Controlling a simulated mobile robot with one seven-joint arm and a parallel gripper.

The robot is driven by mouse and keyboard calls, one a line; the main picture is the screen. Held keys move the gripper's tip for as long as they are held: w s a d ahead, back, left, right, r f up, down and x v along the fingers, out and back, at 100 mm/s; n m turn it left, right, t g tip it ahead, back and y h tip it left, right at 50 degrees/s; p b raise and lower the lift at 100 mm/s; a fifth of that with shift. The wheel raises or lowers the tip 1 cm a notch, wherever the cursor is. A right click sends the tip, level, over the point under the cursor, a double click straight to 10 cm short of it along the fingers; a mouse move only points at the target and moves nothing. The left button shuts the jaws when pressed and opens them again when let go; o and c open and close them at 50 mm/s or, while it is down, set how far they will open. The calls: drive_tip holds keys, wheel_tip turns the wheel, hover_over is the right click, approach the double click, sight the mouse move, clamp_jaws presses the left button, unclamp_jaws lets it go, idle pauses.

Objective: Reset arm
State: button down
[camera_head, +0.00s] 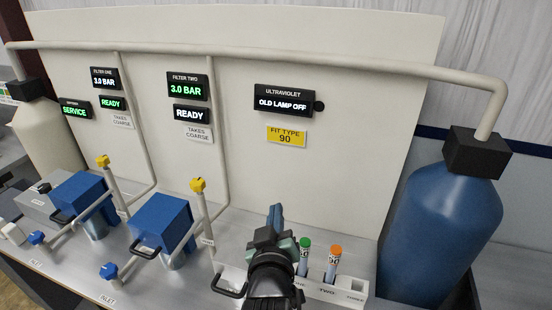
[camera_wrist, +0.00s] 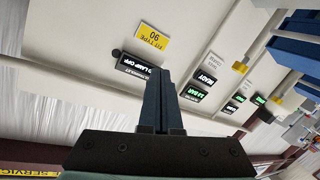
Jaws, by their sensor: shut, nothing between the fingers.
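My gripper (camera_head: 275,216) is at the lower middle of the head view, raised above the bench in front of the white back panel (camera_head: 330,170). Its fingers point up and away from me. In the wrist view the blue-grey fingers (camera_wrist: 161,100) are together, with nothing between them. Past them, the panel appears upside down with its labels and displays. My gripper touches nothing that I can see. My arm hides part of the bench and the left part of the lamp rack.
A white rack (camera_head: 320,291) holds a green-capped tube (camera_head: 304,257) and an orange-capped tube (camera_head: 333,263), close right of my arm. Blue filter housings (camera_head: 160,221) with yellow and blue valves stand left. A large blue tank (camera_head: 440,235) stands right. A pipe (camera_head: 250,53) crosses the panel top.

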wheel_tip(320, 180, up, 14)
drive_tip(key=s+m+t+b, duration=0.1)
drive_tip(key=m+t+b, duration=0.1)
drive_tip(key=t, duration=0.2)
drive_tip(key=s+r+m+t+b, duration=0.1)
drive_tip(key=s+r+t+b, duration=0.1)
drive_tip(key=s+r, duration=0.7)
drive_tip(key=s+r+m+t+b, duration=0.1)
drive_tip(key=s+r+t+b, duration=0.2)
drive_tip(key=s+r, duration=0.6)
wheel_tip(320, 180, up, 4)
drive_tip(key=shift+r+t+y, duration=0.25)
drive_tip(key=shift+t+y, duration=0.15)
drive_tip(key=shift+t, duration=0.8)
drive_tip(key=shift+f, duration=0.1)
